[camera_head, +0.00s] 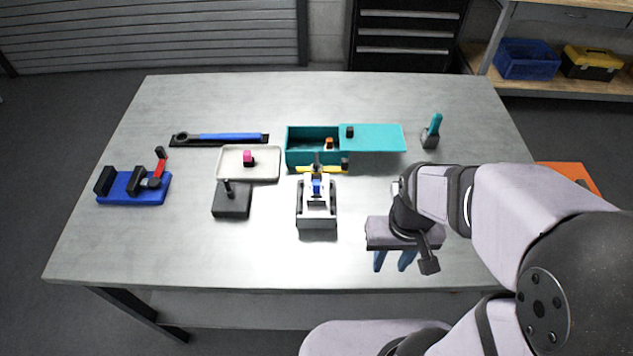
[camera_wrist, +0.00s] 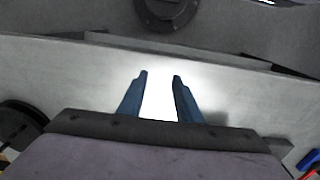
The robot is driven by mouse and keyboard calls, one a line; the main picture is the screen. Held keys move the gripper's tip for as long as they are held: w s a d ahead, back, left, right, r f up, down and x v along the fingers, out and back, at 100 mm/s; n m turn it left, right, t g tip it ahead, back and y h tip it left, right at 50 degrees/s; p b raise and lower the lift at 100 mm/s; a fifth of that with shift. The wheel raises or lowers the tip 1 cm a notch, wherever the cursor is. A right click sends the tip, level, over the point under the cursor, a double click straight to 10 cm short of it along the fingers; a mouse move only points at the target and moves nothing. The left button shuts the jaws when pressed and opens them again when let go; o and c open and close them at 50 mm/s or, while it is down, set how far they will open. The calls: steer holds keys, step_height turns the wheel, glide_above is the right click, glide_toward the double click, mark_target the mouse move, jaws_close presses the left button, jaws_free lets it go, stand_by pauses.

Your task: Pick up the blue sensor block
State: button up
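A small blue block (camera_head: 316,187), likely the sensor block, sits in the grey-white fixture (camera_head: 317,221) near the middle of the table in the head view. The fixture's parts partly hide it. My gripper (camera_head: 393,266) is right of the fixture and nearer the table's front edge, pointing down with its blue fingers apart. The wrist view shows the gripper (camera_wrist: 160,76) open, with only bare bright tabletop between the fingers. A blue piece (camera_wrist: 309,160) is cut off at that view's lower right; I cannot tell what it is.
A teal box (camera_head: 305,160) with a sliding lid (camera_head: 375,138) stands behind the fixture. A white tray (camera_head: 265,175) with a pink block (camera_head: 249,160), a dark post base (camera_head: 231,202) and a blue clamp stand (camera_head: 125,196) lie left. The front table area is clear.

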steer(key=shift+a+r+p, duration=0.2)
steer(key=shift+r+p, duration=0.15)
steer(key=shift+r, duration=0.15)
steer(key=s+a+r+n+g+p, duration=0.2)
steer(key=a+r+p, duration=0.15)
steer(key=p, duration=0.45)
step_height(320, 180, up, 9)
steer(key=m+t+p, duration=0.2)
steer(key=m+p, duration=0.4)
glide_above(316, 182)
steer(key=shift+w+f, duration=0.15)
steer(key=shift+w, duration=0.15)
steer(key=m, duration=0.5)
steer(key=shift+s, duration=0.35)
steer(key=shift+f, duration=0.15)
steer(key=shift+f+b, duration=3.3)
steer(key=shift+f, duration=1.05)
steer(key=shift+c, duration=0.3)
